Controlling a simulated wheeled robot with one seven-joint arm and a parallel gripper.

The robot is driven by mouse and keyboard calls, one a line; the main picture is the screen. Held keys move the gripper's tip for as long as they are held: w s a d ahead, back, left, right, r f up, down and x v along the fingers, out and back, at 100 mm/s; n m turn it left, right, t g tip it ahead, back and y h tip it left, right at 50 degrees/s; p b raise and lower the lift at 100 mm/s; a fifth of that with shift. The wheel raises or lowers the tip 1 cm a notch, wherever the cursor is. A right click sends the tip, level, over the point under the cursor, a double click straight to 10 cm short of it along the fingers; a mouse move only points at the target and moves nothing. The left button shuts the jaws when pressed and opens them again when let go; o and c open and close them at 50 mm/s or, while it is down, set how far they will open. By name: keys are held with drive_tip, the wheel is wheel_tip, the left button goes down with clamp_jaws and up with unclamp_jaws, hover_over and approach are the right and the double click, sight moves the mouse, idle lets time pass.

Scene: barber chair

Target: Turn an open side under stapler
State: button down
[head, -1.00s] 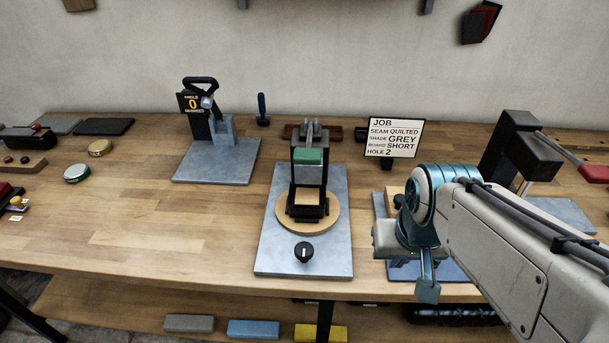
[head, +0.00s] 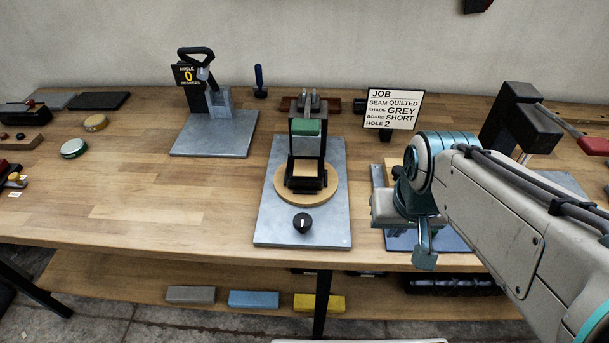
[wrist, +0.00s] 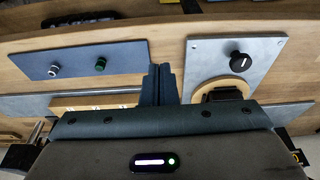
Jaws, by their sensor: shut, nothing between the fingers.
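A round wooden turntable (head: 289,195) lies on a grey plate (head: 262,225), with a black frame (head: 307,180) standing on it. A green block (head: 306,127) and metal parts (head: 311,103) rise above and behind the frame; this looks like the stapler, but I cannot be sure. A black knob (head: 302,222) with a white mark is on the plate in front. It also shows in the wrist view (wrist: 238,62). My gripper (head: 425,258) is right of the turntable, apart from it. In the wrist view its fingers (wrist: 163,85) are together and empty.
A blue plate (wrist: 75,45) with two knobs lies by my gripper. A black press (head: 530,125) with a red handle stands right. A job sign (head: 392,108) stands behind. An angle-marked stand (head: 205,100) is back left. Bare bench (head: 135,195) lies left of the turntable.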

drive_tip(key=c, duration=2.1)
unclamp_jaws()
drive_tip(key=shift+c, duration=0.2)
drive_tip(key=o, duration=0.5)
drive_tip(key=shift+r, duration=0.1)
drive_tip(key=o, duration=0.8)
drive_tip(key=shift+w+a+r+m+p, duration=0.4)
drive_tip(key=shift+w+a+r+p, duration=0.35)
drive_tip(key=shift+p, duration=0.3)
drive_tip(key=shift+c, duration=0.2)
drive_tip(key=m+g+p, duration=0.3)
drive_tip(key=m+p, duration=0.5)
drive_tip(key=p, duration=0.3)
hover_over(303, 219)
wheel_tip(303, 219, down, 13)
drive_tip(key=shift+r, duration=0.1)
drive_tip(key=c, duration=0.9)
